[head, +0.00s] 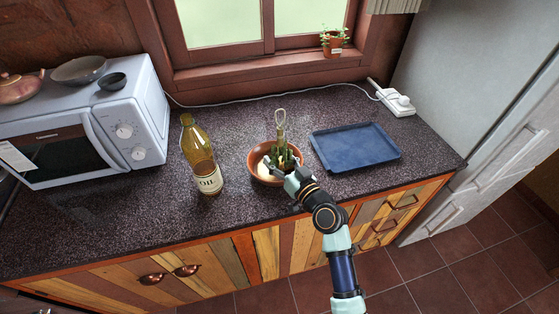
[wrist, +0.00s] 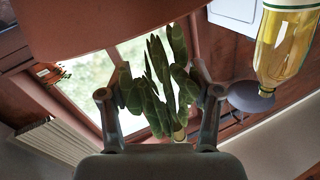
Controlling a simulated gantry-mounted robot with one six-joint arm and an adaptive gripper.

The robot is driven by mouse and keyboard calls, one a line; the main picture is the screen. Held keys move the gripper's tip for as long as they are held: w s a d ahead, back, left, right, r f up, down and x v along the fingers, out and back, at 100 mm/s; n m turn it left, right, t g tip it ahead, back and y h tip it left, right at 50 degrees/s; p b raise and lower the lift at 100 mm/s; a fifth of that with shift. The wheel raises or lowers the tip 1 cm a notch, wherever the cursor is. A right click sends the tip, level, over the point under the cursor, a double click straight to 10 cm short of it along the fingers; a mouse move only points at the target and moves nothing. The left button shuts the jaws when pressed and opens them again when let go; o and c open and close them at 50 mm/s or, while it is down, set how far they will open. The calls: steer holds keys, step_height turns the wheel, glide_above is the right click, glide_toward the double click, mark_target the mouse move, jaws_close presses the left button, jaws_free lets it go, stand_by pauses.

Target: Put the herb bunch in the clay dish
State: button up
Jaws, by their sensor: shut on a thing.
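The herb bunch (head: 282,152), green with a pale looped tie at its top, is upright within the outline of the clay dish (head: 253,171). The dish is a round terracotta bowl on the counter. My gripper (head: 288,170) reaches over the dish's front right side and is shut on the bunch. In the wrist view the bunch's leaves (wrist: 160,85) stand between the two fingers of my gripper (wrist: 162,98), and the dish's brown wall (wrist: 110,25) fills the top. I cannot tell whether the bunch touches the dish floor.
An oil bottle (head: 201,160) stands close left of the dish. A blue tray (head: 355,146) lies to its right. A microwave (head: 90,130) is at the left, and a power strip (head: 394,101) with a white cable lies at the back. The counter's front left is clear.

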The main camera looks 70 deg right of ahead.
steer(key=o, duration=1.1)
steer(key=shift+f, duration=0.1)
steer(key=shift+s+a+r+p, duration=0.15)
steer(key=shift+r+p, duration=0.2)
steer(key=shift+p, duration=0.2)
steer(key=shift+s+a+r+p, duration=0.1)
steer(key=shift+s+r+p, duration=0.05)
steer(key=shift+r+p, duration=0.3)
steer(key=v, duration=1.1)
steer(key=shift+f, duration=0.15)
steer(key=shift+s, duration=0.1)
